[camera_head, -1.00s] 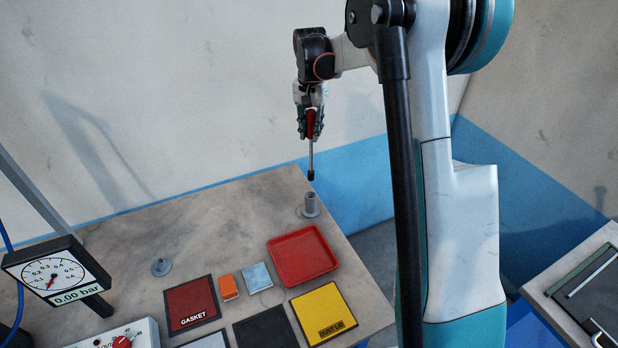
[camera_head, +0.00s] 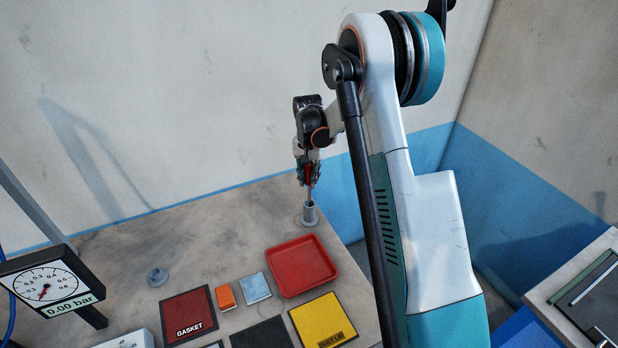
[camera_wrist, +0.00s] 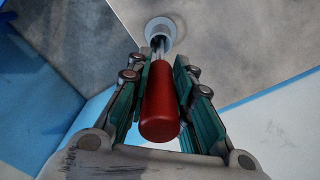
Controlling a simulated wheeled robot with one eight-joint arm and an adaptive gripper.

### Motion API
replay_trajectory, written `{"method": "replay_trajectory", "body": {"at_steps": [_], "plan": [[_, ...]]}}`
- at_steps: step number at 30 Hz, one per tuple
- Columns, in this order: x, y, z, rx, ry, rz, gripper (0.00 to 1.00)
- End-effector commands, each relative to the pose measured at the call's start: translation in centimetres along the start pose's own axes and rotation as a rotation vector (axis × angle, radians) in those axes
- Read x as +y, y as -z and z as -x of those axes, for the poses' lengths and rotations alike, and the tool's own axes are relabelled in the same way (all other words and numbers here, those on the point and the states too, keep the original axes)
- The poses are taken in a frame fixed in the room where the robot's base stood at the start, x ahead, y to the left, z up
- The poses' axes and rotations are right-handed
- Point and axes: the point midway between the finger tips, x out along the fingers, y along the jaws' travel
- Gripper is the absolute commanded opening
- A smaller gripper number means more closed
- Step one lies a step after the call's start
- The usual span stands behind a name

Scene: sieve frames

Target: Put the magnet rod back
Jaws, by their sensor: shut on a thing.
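The magnet rod has a red handle (camera_wrist: 161,105) and a thin metal shaft (camera_wrist: 160,43). My gripper (camera_head: 308,178) is shut on the red handle, with its green-padded fingers on both sides of it in the wrist view. The rod hangs about upright over the grey tube holder (camera_head: 310,214) near the table's back right edge. Its lower end is hidden in or at the mouth of the holder. In the wrist view the shaft runs to the holder's pale round rim (camera_wrist: 160,28).
A red tray (camera_head: 300,266) lies just in front of the holder. Gasket (camera_head: 188,315) and yellow (camera_head: 323,319) mats, an orange block (camera_head: 225,297) and a light blue block (camera_head: 254,288) lie nearby. A gauge (camera_head: 48,284) stands at left. The table's back left is clear.

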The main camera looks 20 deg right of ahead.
Motion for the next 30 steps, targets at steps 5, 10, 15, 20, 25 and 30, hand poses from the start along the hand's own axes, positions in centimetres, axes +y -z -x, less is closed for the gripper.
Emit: {"method": "replay_trajectory", "body": {"at_steps": [5,10,15,20,25,30], "plan": [[0.0,0.0,-0.1,0.000,0.000,0.000,0.00],[0.0,0.0,-0.4,0.000,0.000,0.000,0.00],[0.0,0.0,-0.3,0.000,0.000,0.000,0.41],[0.0,0.0,-0.3,0.000,0.000,0.000,0.41],[0.0,0.0,-0.1,0.000,0.000,0.000,0.41],[0.0,0.0,2.0,0.000,0.000,0.000,0.41]]}}
